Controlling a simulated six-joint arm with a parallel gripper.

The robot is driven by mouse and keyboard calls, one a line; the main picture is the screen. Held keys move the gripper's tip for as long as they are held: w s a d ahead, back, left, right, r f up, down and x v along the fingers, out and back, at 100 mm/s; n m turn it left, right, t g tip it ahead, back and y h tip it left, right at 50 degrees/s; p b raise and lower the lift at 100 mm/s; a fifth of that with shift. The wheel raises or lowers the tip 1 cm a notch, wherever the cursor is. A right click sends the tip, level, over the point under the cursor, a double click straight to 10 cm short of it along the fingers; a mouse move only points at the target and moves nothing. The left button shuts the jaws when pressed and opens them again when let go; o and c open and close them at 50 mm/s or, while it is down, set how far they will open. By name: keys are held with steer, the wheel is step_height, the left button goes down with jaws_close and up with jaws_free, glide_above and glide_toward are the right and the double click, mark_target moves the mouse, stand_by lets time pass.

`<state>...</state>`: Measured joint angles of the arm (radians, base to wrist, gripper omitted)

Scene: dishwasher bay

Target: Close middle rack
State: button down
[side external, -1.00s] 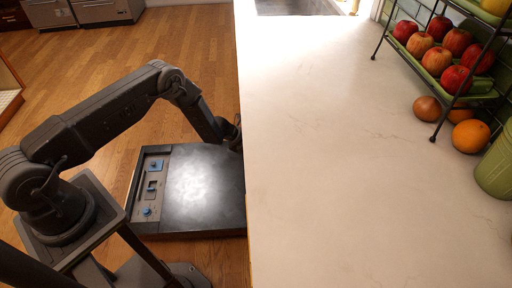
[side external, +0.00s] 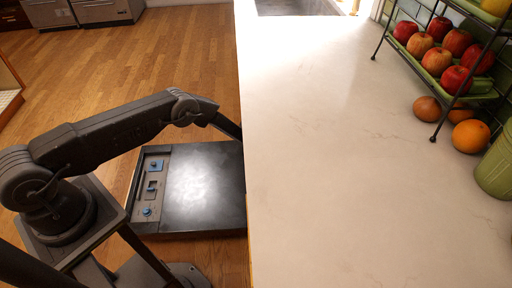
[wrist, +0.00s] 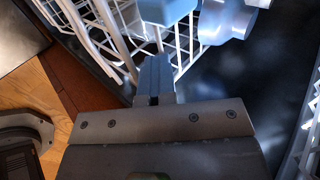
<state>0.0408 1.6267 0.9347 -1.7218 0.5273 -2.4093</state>
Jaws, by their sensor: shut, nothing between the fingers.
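The open dishwasher door (side external: 200,190) lies flat beside the counter in the side view. My gripper is hidden there behind the counter edge. In the wrist view, my gripper (wrist: 154,80) is shut and empty, with its fingers pointing to the top of the picture. A white wire rack (wrist: 118,35) is just past the fingertips. I cannot tell if the fingers touch it, or for certain that it is the middle rack. A light blue item (wrist: 166,10) and a paler blue item (wrist: 228,18) are in or by the rack. The counter hides the racks in the side view.
The pale counter (side external: 340,170) runs along the right of the door, above the dishwasher opening. Another white wire part (wrist: 312,125) shows at the right edge of the wrist view. The wooden floor (side external: 165,60) behind the door is clear.

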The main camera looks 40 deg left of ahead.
steer(key=shift+w+d+r, duration=0.1)
steer(key=shift+d+r, duration=0.05)
steer(key=shift+r, duration=0.05)
